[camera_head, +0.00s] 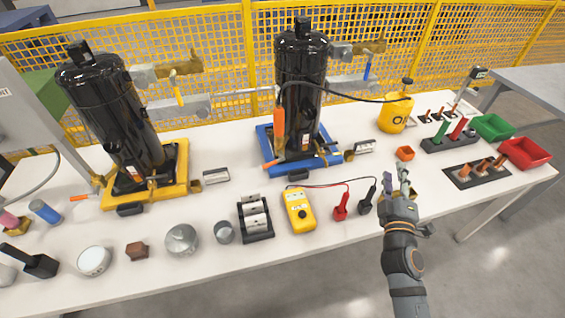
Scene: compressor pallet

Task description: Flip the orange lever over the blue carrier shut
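The blue carrier (262,139) lies on the white table near the middle, with a tall black compressor (303,100) standing upright on it. An orange lever (279,127) stands upright at the left side of that compressor, above the carrier. My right gripper (404,180) is over the table, to the right of the carrier and well apart from the lever. Its fingers are small in the view, and I cannot tell whether they are open or shut. My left gripper is not in view.
A second black compressor stands on a yellow carrier (180,172) at left. A yellow meter (299,211) with red and black leads lies in front of the blue carrier. A yellow bucket (396,112), small orange cup (404,153) and red bin (524,153) are at right. Yellow mesh fencing stands behind.

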